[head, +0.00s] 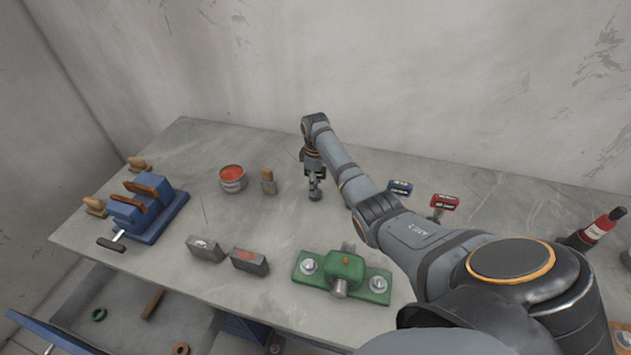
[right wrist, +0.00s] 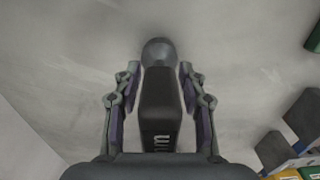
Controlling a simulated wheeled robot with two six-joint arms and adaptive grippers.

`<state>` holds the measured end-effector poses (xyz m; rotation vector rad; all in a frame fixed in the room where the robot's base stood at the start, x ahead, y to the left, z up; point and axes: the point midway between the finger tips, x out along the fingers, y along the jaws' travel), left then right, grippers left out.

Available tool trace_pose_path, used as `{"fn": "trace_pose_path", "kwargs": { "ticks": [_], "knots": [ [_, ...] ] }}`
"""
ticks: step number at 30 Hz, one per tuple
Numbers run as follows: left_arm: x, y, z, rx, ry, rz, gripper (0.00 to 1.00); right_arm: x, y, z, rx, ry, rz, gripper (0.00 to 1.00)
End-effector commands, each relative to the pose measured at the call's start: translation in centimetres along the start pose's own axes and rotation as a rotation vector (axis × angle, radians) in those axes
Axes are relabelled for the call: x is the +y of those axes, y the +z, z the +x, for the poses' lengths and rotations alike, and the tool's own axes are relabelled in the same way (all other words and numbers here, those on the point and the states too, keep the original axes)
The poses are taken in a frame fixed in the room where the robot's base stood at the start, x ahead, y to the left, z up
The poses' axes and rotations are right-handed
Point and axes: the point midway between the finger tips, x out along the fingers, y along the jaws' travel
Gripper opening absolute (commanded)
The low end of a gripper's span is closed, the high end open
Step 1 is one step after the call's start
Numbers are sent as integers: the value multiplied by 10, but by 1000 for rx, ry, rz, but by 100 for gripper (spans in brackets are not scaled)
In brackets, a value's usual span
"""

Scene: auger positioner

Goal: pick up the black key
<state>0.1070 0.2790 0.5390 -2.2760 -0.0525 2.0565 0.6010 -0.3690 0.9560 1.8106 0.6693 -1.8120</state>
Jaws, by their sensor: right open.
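The black key (right wrist: 160,112) stands between the two fingers of my right gripper (right wrist: 160,75) in the right wrist view. It has a dark handle with pale lettering and a rounded grey end. A gap shows on each side of it, so the fingers are open around it. In the head view, my right gripper (head: 315,176) points down over the table's back middle. Only the key's grey lower part (head: 315,194) shows there below the fingers; the handle is hidden. My left gripper is not in view.
A blue-topped key (head: 400,187) and a red-topped key (head: 444,202) stand right of my right gripper. A wooden-handled item (head: 268,181) and red-filled tin (head: 232,178) stand left. A green fixture (head: 376,289) and grey blocks (head: 250,262) lie in front. A bottle (head: 597,228) is far right.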

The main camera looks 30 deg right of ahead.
Motion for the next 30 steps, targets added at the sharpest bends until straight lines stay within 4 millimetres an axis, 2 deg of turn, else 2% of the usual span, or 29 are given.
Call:
{"fn": "trace_pose_path", "kwargs": {
  "ticks": [7,15,17,30],
  "knots": [
    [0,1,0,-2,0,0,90,0,0,5,1,1,0,41],
    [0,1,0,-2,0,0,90,0,0,4,1,1,0,6],
    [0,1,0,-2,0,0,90,0,0,4,1,2,1,0],
    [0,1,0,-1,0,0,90,1,0,3,2,3,1,0]
  ]
}}
